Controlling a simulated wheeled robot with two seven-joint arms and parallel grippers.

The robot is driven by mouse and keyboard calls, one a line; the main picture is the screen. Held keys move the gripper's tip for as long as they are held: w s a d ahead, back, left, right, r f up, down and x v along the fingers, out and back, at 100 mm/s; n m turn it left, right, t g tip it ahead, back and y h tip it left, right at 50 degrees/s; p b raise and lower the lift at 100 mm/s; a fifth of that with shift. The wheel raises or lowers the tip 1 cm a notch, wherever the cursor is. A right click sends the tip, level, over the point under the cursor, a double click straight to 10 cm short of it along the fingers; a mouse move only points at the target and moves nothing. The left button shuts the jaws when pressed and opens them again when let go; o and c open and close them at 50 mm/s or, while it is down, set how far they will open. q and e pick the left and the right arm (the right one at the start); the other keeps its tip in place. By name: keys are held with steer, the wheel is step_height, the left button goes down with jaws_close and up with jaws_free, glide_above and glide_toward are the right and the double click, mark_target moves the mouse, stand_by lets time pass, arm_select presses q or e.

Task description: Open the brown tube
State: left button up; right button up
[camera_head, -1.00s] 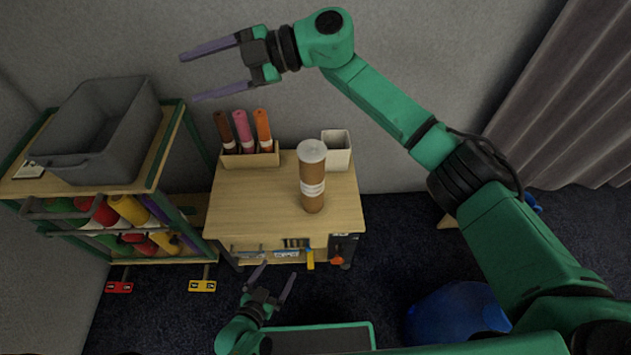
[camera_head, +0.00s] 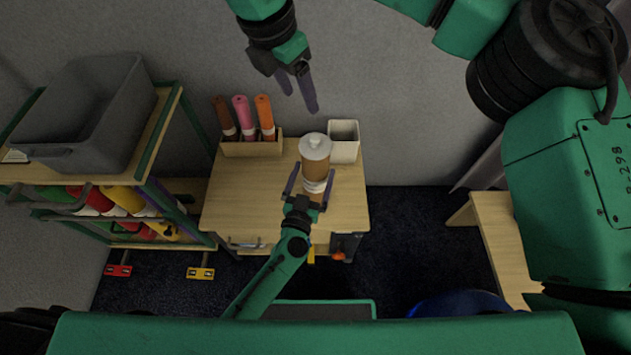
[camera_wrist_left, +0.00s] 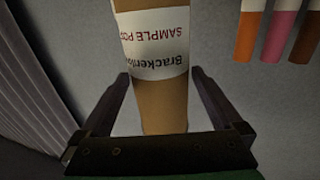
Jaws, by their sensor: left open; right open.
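In the left wrist view the tube (camera_wrist_left: 163,95) runs between the two spread fingers of that gripper (camera_wrist_left: 165,85), with gaps visible on both sides. My right gripper (camera_head: 298,98) is open and empty, above and behind the tube near the wall, pointing downward.
A wooden holder (camera_head: 251,148) with brown, pink and orange tubes stands at the table's back left. A shelf at the left carries a grey crate (camera_head: 85,118). A wooden bench (camera_head: 497,235) is at the right.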

arm_select(q)
steer(key=shift+x, duration=1)
steer(key=shift+c, duration=0.3)
